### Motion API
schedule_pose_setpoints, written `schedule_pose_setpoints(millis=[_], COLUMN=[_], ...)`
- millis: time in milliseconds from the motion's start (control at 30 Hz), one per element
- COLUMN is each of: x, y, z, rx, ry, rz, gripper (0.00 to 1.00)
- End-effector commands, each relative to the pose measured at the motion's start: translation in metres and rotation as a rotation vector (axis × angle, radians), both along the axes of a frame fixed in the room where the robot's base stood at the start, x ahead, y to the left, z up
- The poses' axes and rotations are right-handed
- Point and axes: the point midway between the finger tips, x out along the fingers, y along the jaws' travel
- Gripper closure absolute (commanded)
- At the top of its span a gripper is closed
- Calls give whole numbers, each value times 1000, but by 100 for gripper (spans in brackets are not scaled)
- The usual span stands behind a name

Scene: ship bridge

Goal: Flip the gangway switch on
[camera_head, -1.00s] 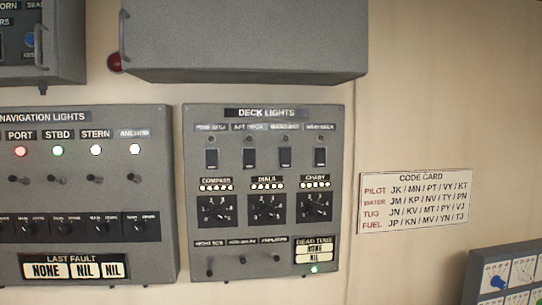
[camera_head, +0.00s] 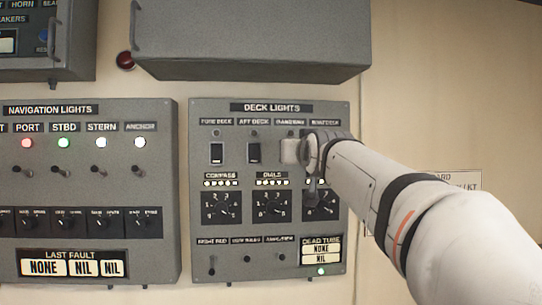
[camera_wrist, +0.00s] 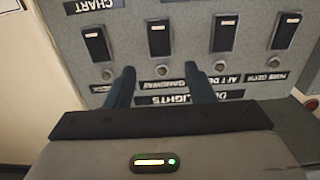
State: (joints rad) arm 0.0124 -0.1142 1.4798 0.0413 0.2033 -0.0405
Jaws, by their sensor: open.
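The DECK LIGHTS panel (camera_head: 342,215) has a top row of black rocker switches. The wrist view shows it upside down. There the gangway switch (camera_wrist: 158,38) lies between the boat deck switch (camera_wrist: 95,43) and the aft deck switch (camera_wrist: 225,32). The gangway rocker sits like its neighbours, and the small lamp by it looks unlit. My gripper (camera_wrist: 160,68) is open and empty, its two dark fingers pointing at the panel on either side of the gangway column. In the head view my gripper (camera_head: 296,151) hides the gangway and boat deck switches. Contact cannot be told.
The NAVIGATION LIGHTS panel (camera_head: 90,185) is on the left with lit lamps. A grey cabinet (camera_head: 250,40) juts out above. Rotary dials (camera_head: 271,207) and small toggles sit below the switches. A code card (camera_head: 460,180) on the right is mostly hidden by my arm.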

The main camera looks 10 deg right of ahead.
Motion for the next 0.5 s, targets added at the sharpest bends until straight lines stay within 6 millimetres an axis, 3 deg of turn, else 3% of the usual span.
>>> schedule_pose_setpoints(millis=[300, 500], x=[49, 69], y=[0, 1], z=[2, 1], rx=[0, 0], ry=[3, 1], rz=[1, 1], gripper=[51, 51])
